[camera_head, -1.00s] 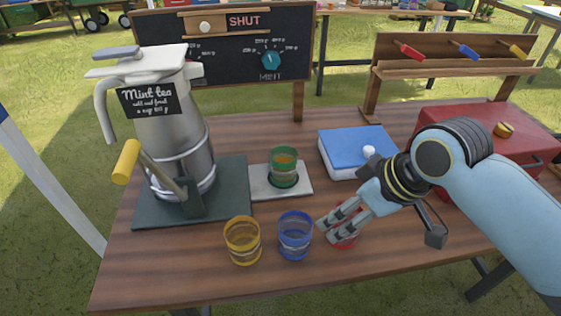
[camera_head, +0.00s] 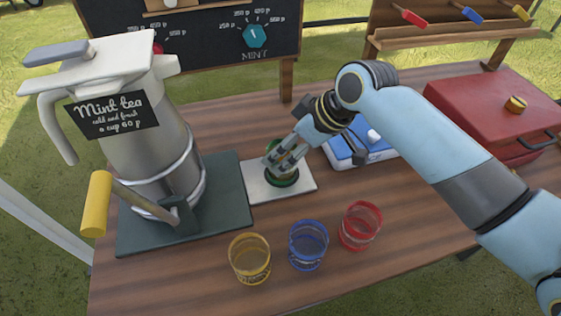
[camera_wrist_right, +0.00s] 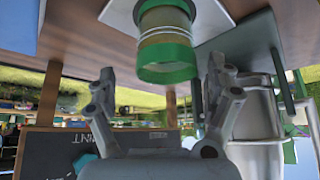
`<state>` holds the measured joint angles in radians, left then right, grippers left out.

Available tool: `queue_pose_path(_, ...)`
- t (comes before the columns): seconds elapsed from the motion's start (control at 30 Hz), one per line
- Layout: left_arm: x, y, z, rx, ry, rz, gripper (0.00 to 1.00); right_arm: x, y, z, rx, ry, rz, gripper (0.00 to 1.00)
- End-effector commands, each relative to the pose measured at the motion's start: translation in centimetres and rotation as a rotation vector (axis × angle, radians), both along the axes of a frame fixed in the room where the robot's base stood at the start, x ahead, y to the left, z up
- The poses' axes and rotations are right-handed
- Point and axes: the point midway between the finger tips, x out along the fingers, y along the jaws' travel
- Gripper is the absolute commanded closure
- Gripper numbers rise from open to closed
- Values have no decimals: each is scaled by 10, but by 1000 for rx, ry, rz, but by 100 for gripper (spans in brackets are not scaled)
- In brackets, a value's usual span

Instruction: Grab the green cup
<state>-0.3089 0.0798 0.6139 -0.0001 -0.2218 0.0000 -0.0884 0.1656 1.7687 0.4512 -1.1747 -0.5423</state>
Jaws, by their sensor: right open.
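The green cup (camera_head: 283,179) stands on a pale square plate (camera_head: 254,186) beside the mint tea urn and is partly hidden by my right gripper. My right gripper (camera_head: 277,162) is open, with its fingers at the upper part of the cup in the head view. In the right wrist view the green cup (camera_wrist_right: 167,50) shows large, with a green rim and an amber band, beyond and between the open fingers (camera_wrist_right: 163,85). I cannot tell whether a finger touches it. My left gripper is not in view.
The big metal urn (camera_head: 150,150) with a yellow-handled lever (camera_head: 97,203) stands left of the plate. Yellow (camera_head: 249,260), blue (camera_head: 308,246) and red (camera_head: 360,226) cups stand in front. A blue box (camera_head: 352,146) and a red box (camera_head: 495,108) lie to the right.

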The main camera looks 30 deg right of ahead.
Motion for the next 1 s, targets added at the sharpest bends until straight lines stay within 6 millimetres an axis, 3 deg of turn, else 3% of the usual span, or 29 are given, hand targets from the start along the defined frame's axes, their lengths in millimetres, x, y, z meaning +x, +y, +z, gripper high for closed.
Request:
queue_pose_path(0.17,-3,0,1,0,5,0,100,6,7,-13,1,2,-1,14)
queue_pose_path(0.4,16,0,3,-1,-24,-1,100,20,21,-43,0,1,-1,14)
queue_pose_path(0.7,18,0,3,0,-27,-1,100,23,23,-48,-2,1,-1,14)
queue_pose_path(1.0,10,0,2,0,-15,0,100,23,22,-48,-2,1,-1,52)
